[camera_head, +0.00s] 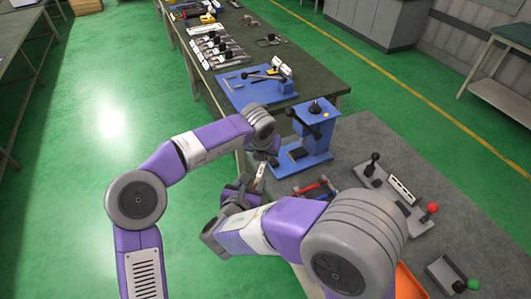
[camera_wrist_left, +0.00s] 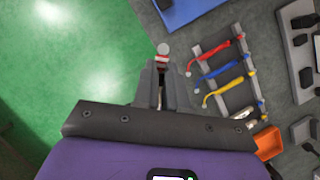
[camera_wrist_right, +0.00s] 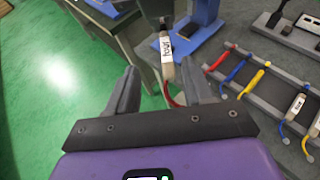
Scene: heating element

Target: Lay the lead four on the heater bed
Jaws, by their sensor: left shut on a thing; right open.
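The lead four (camera_wrist_right: 167,55) is a pale stick with a printed label and a red wire at its lower end. My left gripper (camera_head: 264,158) is shut on it and holds it in the air beside the table; in the left wrist view its fingertips (camera_wrist_left: 160,75) close around it, with a round grey tip above them. My right gripper (camera_head: 240,190) is open just below, its fingers (camera_wrist_right: 160,88) either side of the lead's lower part, apparently not gripping it. A blue stand (camera_head: 318,130) with a dark block on its base stands nearby; I cannot tell which part is the heater bed.
A grey rack (camera_wrist_left: 225,70) on the table holds red, blue and yellow leads. Grey lever fixtures (camera_head: 395,185), one with a red knob, and an orange tray (camera_head: 408,283) lie to the right. Open green floor lies left.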

